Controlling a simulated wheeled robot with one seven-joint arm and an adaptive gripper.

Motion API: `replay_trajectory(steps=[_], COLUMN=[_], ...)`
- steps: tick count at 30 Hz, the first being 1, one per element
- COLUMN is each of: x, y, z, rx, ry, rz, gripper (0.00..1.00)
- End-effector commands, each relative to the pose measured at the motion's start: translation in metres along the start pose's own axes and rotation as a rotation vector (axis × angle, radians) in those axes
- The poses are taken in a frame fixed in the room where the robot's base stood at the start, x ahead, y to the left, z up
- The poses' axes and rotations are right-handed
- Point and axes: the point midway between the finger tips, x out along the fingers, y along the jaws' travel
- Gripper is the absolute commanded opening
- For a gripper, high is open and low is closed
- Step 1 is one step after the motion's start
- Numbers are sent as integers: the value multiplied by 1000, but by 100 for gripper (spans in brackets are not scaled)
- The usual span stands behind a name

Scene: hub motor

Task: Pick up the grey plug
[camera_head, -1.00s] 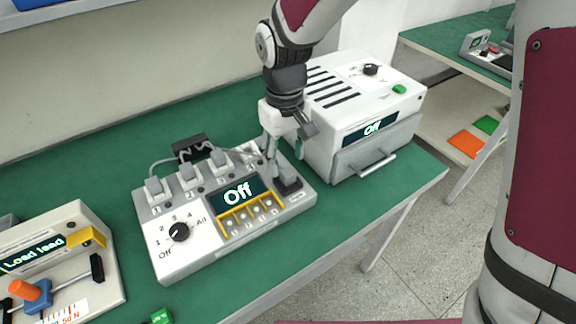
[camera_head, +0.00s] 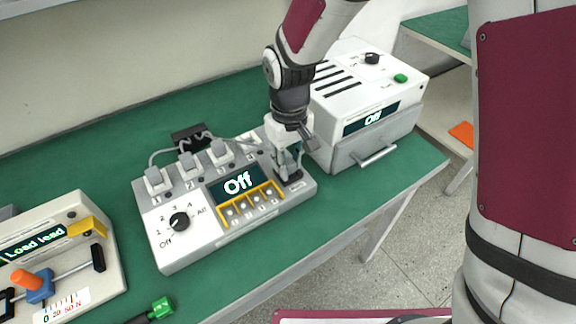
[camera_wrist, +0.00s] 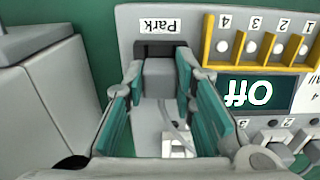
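The grey plug (camera_wrist: 159,78) sits at the black Park socket (camera_wrist: 160,49) on the white control box (camera_head: 190,245). In the wrist view it lies between the two teal-padded fingers of my gripper (camera_wrist: 160,72). The fingers stand one on each side of it, with narrow gaps showing near the tips, so my gripper looks open around it. In the head view my gripper (camera_head: 289,170) points down at the right end of the box and largely hides the plug.
Several other grey plugs with cables, such as one (camera_head: 155,181), stand along the back of the box. A white machine (camera_head: 345,120) with a front handle is close to the right of my gripper. A load tester (camera_head: 60,250) is at left. Green tabletop (camera_head: 95,165) is clear behind.

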Motion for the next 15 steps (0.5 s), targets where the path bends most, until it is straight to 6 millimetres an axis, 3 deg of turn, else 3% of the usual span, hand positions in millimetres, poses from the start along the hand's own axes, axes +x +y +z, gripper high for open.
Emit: replay_trajectory(steps=[15], x=[-10], y=[0], z=[0], rx=[0], ry=[2], rz=[0], gripper=[0])
